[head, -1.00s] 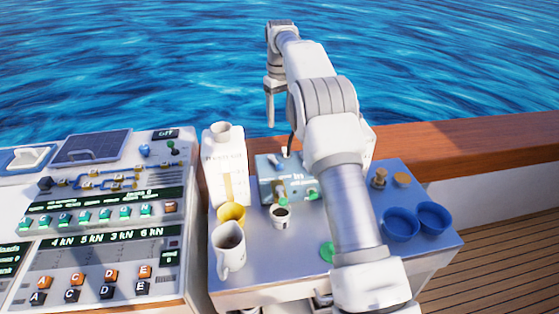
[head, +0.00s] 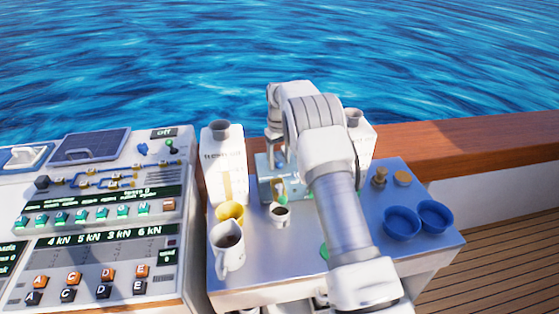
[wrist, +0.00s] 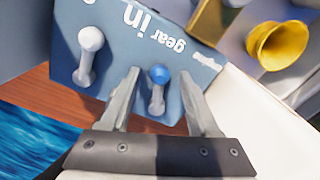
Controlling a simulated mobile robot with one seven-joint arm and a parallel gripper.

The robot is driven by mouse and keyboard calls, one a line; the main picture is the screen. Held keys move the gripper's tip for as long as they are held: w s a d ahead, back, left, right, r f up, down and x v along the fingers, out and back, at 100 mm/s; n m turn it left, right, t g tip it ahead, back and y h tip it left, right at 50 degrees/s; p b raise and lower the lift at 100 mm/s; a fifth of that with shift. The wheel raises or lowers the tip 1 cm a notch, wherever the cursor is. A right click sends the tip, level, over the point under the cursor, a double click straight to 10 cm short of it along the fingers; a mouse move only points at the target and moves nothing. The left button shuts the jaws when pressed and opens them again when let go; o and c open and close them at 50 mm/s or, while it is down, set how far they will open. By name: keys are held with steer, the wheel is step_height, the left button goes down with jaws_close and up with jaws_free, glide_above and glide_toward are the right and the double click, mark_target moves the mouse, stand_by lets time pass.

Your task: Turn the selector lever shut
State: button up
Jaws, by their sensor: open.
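A blue-grey control box (head: 264,165) stands at the back of the grey table, partly hidden by my arm in the head view. In the wrist view, its face (wrist: 187,63) carries upside-down lettering that includes "gear in". A lever with a blue knob (wrist: 158,74) and a lever with a pale knob (wrist: 90,38) stick out of it. I cannot tell from the lettering which is the selector. My gripper (wrist: 160,78) is open, with one finger on each side of the blue-knobbed lever. No clear grip on the lever shows.
A white jug (head: 222,165) stands left of the box, another (head: 360,135) behind my arm. Blue bowls (head: 402,223) are at right. A button console (head: 95,215) is left.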

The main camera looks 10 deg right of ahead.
steer(key=shift+f, duration=0.2)
steer(key=shift+c, duration=0.3)
jaws_close()
steer(key=shift+s+a+r+m, duration=0.1)
steer(key=shift+a+m, duration=0.45)
steer(key=shift+m, duration=0.6)
steer(key=shift+s+a+m, duration=0.1)
steer(key=shift+a+m, duration=0.4)
steer(key=shift+m, duration=0.65)
steer(key=shift+o, duration=0.3)
jaws_free()
